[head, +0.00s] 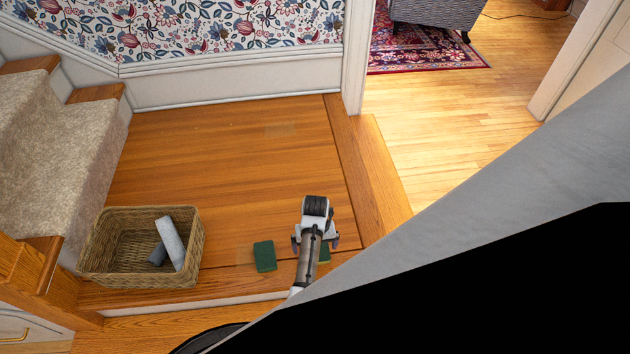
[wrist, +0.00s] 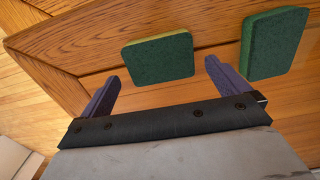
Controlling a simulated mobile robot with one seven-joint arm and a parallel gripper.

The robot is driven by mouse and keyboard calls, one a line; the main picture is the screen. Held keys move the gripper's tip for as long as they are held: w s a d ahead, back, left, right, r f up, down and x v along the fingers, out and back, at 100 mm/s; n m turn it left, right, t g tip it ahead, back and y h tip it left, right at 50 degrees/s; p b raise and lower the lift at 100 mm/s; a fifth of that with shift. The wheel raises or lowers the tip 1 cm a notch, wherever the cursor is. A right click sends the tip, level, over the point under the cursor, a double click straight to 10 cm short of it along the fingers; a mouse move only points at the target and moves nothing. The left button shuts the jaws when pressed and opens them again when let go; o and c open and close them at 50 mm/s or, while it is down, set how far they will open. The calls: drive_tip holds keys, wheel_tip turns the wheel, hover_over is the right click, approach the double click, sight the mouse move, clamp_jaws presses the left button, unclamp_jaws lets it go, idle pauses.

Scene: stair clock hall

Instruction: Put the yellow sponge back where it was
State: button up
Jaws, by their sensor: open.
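One sponge (head: 264,256) is left of my gripper (head: 315,243) in the head view, and also shows at right in the wrist view (wrist: 273,43). The other sponge (head: 324,253) is partly hidden by my arm in the head view. In the wrist view this sponge (wrist: 160,57) lies just beyond and between the fingertips of my gripper (wrist: 161,70). My gripper is open and empty.
A wicker basket (head: 100,262) holding a light grey roll (head: 170,242) and a darker one (head: 157,254) stands left. Carpeted stairs (head: 60,150) rise at far left. The landing (head: 220,160) behind is clear, with a faint pale patch (head: 280,130). The landing's edge is close in front.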

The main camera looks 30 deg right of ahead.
wheel_tip(320, 180, up, 8)
drive_tip(key=shift+w, duration=0.1)
